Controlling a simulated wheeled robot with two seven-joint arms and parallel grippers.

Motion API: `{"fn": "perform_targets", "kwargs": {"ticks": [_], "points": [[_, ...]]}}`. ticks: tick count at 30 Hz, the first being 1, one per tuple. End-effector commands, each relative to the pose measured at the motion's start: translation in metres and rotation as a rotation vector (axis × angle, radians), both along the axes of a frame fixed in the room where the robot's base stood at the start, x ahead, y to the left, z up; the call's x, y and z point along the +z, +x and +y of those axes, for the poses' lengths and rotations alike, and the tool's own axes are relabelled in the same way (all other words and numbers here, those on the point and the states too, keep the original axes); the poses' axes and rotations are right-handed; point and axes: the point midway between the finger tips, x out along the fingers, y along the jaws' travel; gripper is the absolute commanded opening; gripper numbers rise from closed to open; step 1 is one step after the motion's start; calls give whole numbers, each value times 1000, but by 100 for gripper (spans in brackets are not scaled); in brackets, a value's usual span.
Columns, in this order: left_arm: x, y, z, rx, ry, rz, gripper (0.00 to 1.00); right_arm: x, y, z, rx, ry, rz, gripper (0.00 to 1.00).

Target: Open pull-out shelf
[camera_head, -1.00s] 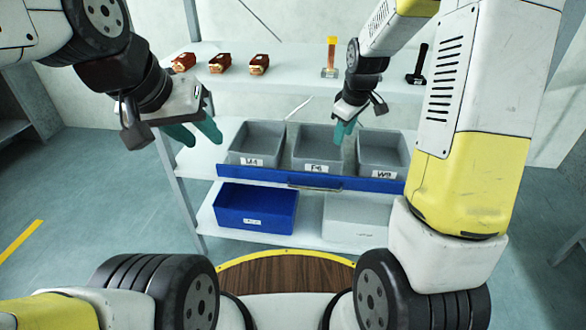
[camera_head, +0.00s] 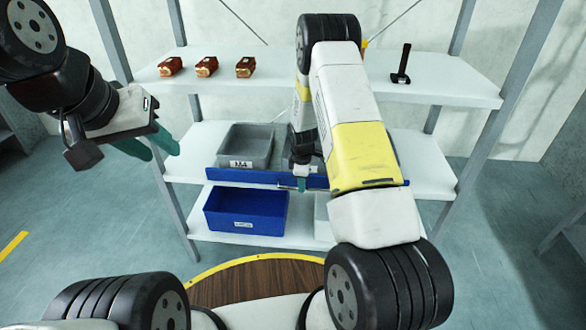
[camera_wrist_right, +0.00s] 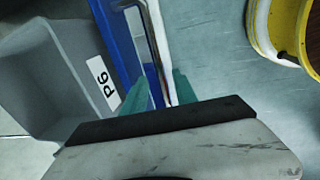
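The pull-out shelf has a long blue front (camera_head: 235,175) on the middle level of the rack, with a thin metal handle (camera_head: 287,187) at its middle. My right gripper (camera_head: 302,185) is at this handle, partly hidden by my right arm. In the right wrist view its teal fingers (camera_wrist_right: 160,95) are apart, one on each side of the bright handle bar (camera_wrist_right: 157,45); a gap shows, so they do not look closed on it. The blue front (camera_wrist_right: 122,45) lies just left of the bar. My left gripper (camera_head: 160,150) is open and empty, left of the rack.
A grey bin (camera_head: 246,148) stands on the shelf; another grey bin, labelled P6 (camera_wrist_right: 40,80), shows in the wrist view. A blue bin (camera_head: 246,210) sits below. The top board (camera_head: 330,88) carries several red items (camera_head: 207,66) and a black tool (camera_head: 401,65).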

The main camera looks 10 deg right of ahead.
Motion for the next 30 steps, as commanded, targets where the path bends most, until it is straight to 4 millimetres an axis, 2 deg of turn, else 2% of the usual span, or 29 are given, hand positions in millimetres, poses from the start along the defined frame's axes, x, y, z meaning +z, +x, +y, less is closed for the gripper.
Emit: {"fn": "perform_targets", "kwargs": {"ticks": [4, 13, 14, 18, 19, 30], "points": [[0, 0, 0, 0, 0, 0, 36, -13, 2, -1, 1, 0, 0, 34], [0, 0, 0, 0, 0, 0, 36, -15, 3, -1, 0, 0, -1, 34], [0, 0, 0, 0, 0, 0, 36, -15, 3, -1, 0, 0, -1, 30], [0, 0, 0, 0, 0, 0, 36, -15, 3, -1, 0, 0, 0, 3], [0, 0, 0, 0, 0, 0, 36, -15, 3, -1, 0, 0, 0, 0], [0, 0, 0, 0, 0, 0, 36, -15, 3, -1, -1, 0, -1, 0]]}}
